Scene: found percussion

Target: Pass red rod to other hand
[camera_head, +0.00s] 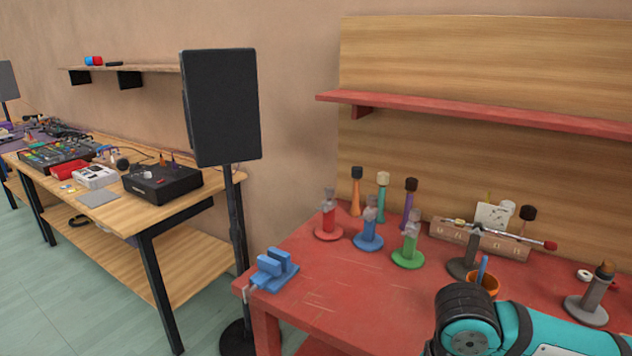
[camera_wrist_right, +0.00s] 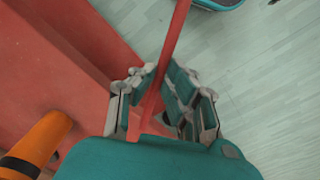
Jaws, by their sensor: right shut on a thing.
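The red rod (camera_wrist_right: 177,35) shows in the right wrist view, running from the top edge down between the fingers of my right gripper (camera_wrist_right: 162,100). The rod extends beyond the fingers toward the top of the view, out past the red table edge over the floor. In the head view a teal part of my arm (camera_head: 530,330) shows at bottom right, but no gripper or held rod is seen there. My left gripper is not in view.
The red table (camera_head: 330,300) holds several colored stands, mallets, a blue clamp (camera_head: 272,268), an orange cup (camera_head: 483,284) and a thin red-tipped stick on a stand (camera_head: 500,236). An orange cylinder (camera_wrist_right: 42,138) is close to my right gripper. A black speaker (camera_head: 222,105) stands left.

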